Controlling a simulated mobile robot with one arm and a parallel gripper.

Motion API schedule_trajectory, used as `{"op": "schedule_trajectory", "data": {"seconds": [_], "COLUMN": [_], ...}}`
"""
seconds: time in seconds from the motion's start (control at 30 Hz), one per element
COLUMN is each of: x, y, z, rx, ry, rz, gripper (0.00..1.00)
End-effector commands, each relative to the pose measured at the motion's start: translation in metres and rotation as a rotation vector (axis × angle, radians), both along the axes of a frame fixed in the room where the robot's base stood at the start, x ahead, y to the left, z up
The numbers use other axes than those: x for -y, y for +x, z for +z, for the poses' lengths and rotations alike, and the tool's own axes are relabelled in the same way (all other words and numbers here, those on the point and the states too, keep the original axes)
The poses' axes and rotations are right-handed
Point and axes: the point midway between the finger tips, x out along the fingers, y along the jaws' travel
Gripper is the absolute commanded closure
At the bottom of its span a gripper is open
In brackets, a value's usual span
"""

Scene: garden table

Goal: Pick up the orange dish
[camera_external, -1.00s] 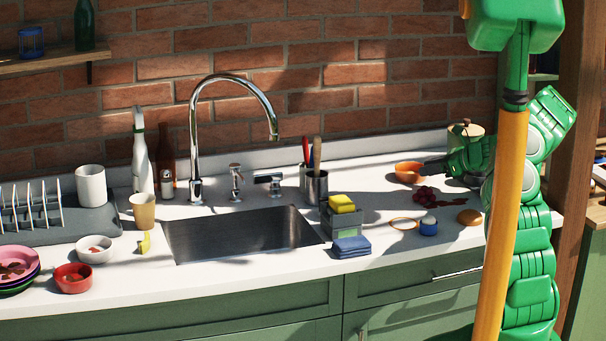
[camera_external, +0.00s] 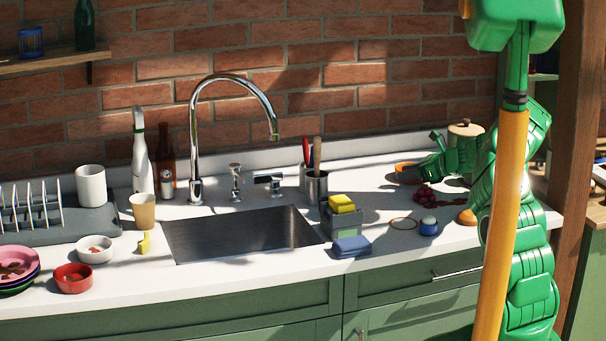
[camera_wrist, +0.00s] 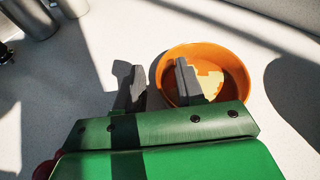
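The orange dish (camera_external: 405,169) sits on the white counter at the right, partly hidden behind my arm. In the wrist view the dish (camera_wrist: 240,75) is a round orange bowl with a sunlit patch inside. My gripper (camera_wrist: 157,82) is open, its two dark fingers apart. The right finger is over the inside of the bowl, and the left finger is outside its left rim, so the near left wall appears to lie between them. I cannot tell whether the fingers touch it. In the external view my gripper (camera_external: 412,176) is at the dish.
Dark red berries (camera_external: 425,192) lie just in front of the dish. A lidded pot (camera_external: 466,128) stands behind my arm. A blue-and-white round item (camera_external: 428,226) and an orange-brown bun (camera_external: 467,217) are nearer the counter edge. A metal utensil cup (camera_external: 317,188) stands left.

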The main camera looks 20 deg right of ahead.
Motion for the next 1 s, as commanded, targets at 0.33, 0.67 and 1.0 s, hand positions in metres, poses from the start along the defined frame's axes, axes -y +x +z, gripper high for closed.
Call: {"op": "schedule_trajectory", "data": {"seconds": [0.33, 0.67, 1.0], "x": [-0.0005, -0.0004, 0.0001], "y": [0.0013, 0.001, 0.0009], "z": [-0.0003, -0.0009, 0.0083], "rx": [0.0, 0.0, 0.0], "ry": [0.0, -0.001, -0.001], "rz": [-0.001, -0.001, -0.001], "gripper": [0.79, 1.0, 1.0]}}
